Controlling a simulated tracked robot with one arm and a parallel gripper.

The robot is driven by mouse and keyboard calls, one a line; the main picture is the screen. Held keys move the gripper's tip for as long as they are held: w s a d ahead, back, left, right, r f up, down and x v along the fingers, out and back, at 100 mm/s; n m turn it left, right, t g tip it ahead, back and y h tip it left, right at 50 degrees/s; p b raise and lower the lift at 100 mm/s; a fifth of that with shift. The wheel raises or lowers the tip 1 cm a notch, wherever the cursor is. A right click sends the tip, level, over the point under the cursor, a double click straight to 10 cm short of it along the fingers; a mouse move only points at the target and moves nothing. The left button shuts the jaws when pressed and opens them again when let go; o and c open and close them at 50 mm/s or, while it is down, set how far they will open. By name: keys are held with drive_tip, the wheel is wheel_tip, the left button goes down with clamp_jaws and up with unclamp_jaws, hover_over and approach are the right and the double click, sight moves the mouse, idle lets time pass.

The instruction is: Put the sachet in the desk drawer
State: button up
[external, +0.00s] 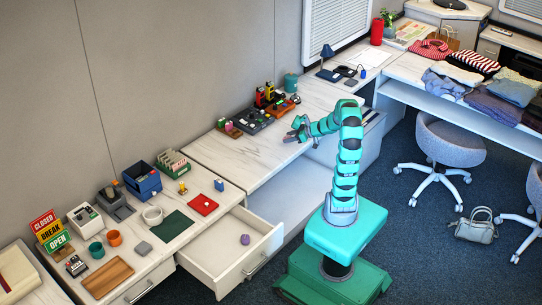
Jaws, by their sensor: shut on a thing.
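My gripper (291,135) is over the pale desk top, close to its front edge, at the end of my teal arm. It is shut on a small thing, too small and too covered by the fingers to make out. The desk drawer (208,271) is pulled open at the lower left, away from my gripper. A small rounded purple thing (245,239) lies inside it near the right side. I cannot tell which of these things, if either, is the sachet.
The desk above the drawer holds a red tray (203,204), a dark green mat (172,226) and a blue crate (143,180). A black tray with small parts (250,121) lies behind my gripper.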

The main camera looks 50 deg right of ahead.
drive_tip(key=shift+s+a+r+b, duration=0.15)
drive_tip(key=shift+s+b, duration=0.25)
drive_tip(key=shift+s, duration=0.2)
drive_tip(key=shift+s+a+b, duration=0.15)
drive_tip(key=shift+s+b, duration=0.2)
drive_tip(key=shift+s, duration=0.2)
